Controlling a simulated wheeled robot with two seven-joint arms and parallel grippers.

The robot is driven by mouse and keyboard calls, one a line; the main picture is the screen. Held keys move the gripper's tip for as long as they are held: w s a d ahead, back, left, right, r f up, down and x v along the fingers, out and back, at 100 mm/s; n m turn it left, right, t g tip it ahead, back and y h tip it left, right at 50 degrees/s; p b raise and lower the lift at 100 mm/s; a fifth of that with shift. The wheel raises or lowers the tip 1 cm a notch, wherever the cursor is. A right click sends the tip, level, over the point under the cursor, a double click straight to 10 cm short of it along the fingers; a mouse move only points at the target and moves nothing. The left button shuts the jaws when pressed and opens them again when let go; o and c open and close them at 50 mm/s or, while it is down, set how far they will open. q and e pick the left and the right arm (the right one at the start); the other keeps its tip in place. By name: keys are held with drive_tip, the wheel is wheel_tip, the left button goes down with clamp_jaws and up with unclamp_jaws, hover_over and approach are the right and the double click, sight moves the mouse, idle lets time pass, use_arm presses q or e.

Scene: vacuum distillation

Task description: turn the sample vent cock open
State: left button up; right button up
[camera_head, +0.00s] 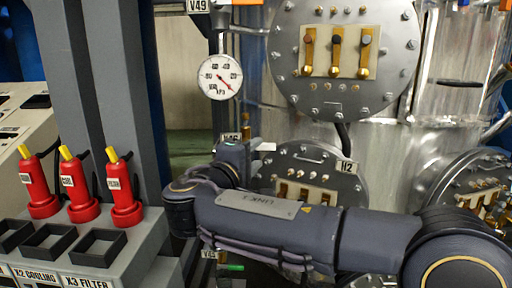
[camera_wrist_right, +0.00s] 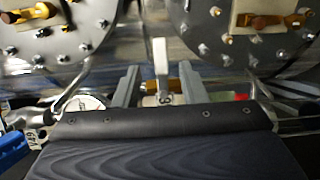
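A small cock with a white lever (camera_wrist_right: 161,58) and a brass body (camera_wrist_right: 177,85) shows in the right wrist view. The lever points up in that picture. The two grey fingers of my right gripper (camera_wrist_right: 160,88) stand apart, one on each side of the cock. I see gaps beside the lever, and no clear contact. My right wrist and forearm hide most of the gripper and the area below. My left gripper is not in view.
A round pressure gauge (camera_head: 219,77) hangs above the cock. Bolted steel flanges (camera_head: 345,45) stand behind and to the right. A grey post (camera_head: 110,70) and several red switches (camera_head: 80,200) on a console are at left. A green handle (camera_head: 231,267) shows below my arm.

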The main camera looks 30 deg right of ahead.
sight(265, 147)
drive_tip(key=p+x, duration=0.1)
drive_tip(key=x, duration=0.5)
drive_tip(key=shift+w+d, duration=0.15)
drive_tip(key=shift+d, duration=0.05)
clamp_jaws()
